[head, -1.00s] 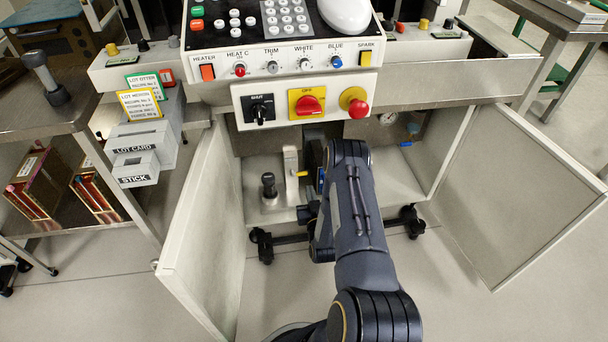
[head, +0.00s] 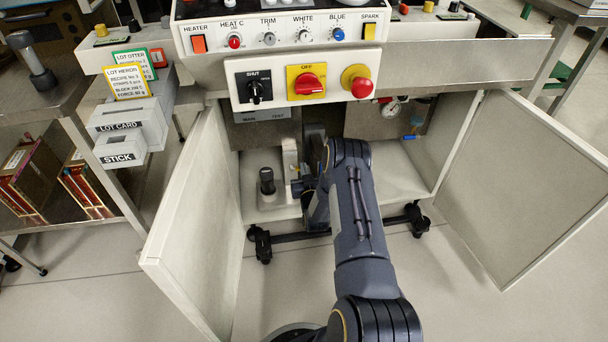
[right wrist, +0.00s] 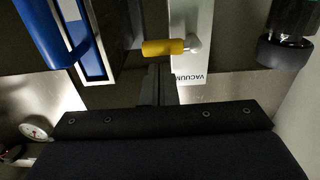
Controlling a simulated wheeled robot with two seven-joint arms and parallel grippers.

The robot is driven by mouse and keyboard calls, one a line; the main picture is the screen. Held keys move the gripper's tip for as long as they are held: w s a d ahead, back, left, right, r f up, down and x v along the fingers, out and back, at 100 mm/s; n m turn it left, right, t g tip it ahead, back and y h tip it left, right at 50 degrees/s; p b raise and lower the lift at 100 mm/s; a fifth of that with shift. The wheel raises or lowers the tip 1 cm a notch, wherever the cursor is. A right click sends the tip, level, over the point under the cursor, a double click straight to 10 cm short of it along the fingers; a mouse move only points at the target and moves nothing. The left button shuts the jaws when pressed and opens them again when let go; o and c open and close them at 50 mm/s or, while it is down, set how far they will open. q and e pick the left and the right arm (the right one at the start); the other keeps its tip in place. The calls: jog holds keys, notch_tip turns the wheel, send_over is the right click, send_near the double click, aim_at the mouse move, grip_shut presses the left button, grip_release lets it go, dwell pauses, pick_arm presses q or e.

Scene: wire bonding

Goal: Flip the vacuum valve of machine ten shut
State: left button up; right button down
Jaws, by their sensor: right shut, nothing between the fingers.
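The vacuum valve is a pale post (head: 290,158) in the open cabinet under the machine. In the right wrist view, its label (right wrist: 189,77) reads VACUUM upside down. Its yellow lever (right wrist: 163,47) lies level there, pointing left from a metal pivot. My right gripper (right wrist: 157,86) is shut and empty, its fingertips close to the lever; I cannot tell whether they touch. In the head view, my right gripper (head: 300,187) is beside the post, partly hidden by my own arm, and the lever is mostly hidden. My left gripper is out of view.
Open cabinet doors stand at left (head: 188,215) and right (head: 515,180). A black-topped cylinder (head: 267,181) stands left of the valve. A blue cylinder (right wrist: 45,35) and a gauge (right wrist: 35,128) show in the wrist view. The control panel (head: 303,88) overhangs the opening.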

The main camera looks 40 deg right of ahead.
jog(key=shift+s+d+f+m, duration=0.15)
jog(key=shift+f+m, duration=0.25)
jog(key=shift+m, duration=0.5)
dwell(0.3)
jog(key=f+m, duration=0.1)
jog(key=m, duration=0.3)
jog(key=f+m, duration=0.2)
jog(key=m, duration=0.2)
jog(key=f+m, duration=0.1)
jog(key=m, duration=0.3)
jog(key=shift+w+a+f, duration=0.25)
jog(key=shift+a, duration=0.1)
jog(key=m, duration=0.3)
jog(key=shift+w+a+f, duration=0.2)
jog(key=shift+a+f, duration=0.15)
jog(key=shift+w+a+f, duration=0.1)
jog(key=shift+w+a, duration=0.05)
jog(key=shift+a, duration=0.05)
